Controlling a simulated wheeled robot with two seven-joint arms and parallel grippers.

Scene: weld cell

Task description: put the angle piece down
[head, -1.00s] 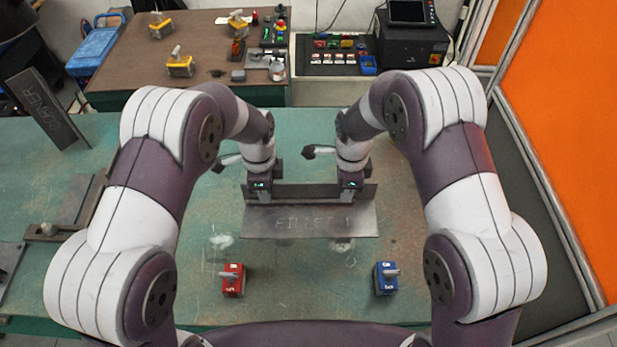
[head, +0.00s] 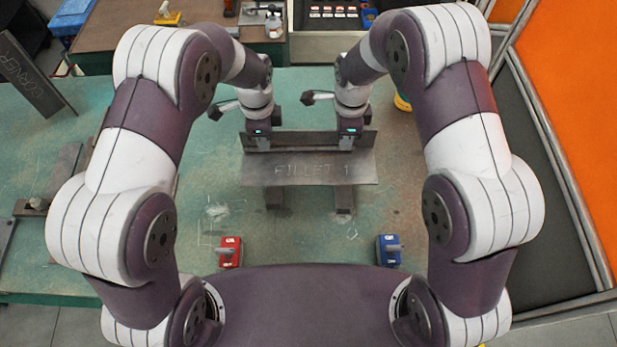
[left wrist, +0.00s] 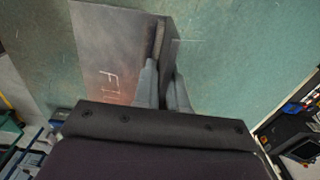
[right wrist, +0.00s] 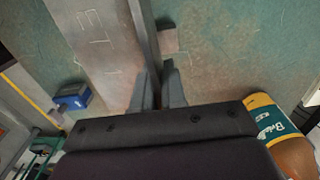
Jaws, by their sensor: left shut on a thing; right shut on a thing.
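The angle piece (head: 310,171) is a grey steel angle marked "FILLET 1", level across the middle of the green table, its flat flange toward me and its other flange upright at the back. My left gripper (head: 262,147) is shut on the upright flange near its left end. My right gripper (head: 349,146) is shut on the same flange near its right end. The wrist views show the fingers on either side of the flange. Two short steel bars (head: 344,199) show below the front edge; whether the piece touches them I cannot tell.
A red block (head: 230,252) and a blue block (head: 388,250) stand on the green table (head: 310,235) in front of the piece. A plate marked "CORNER" (head: 32,78) stands at left. A yellow-banded bottle (right wrist: 268,118) is by my right gripper.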

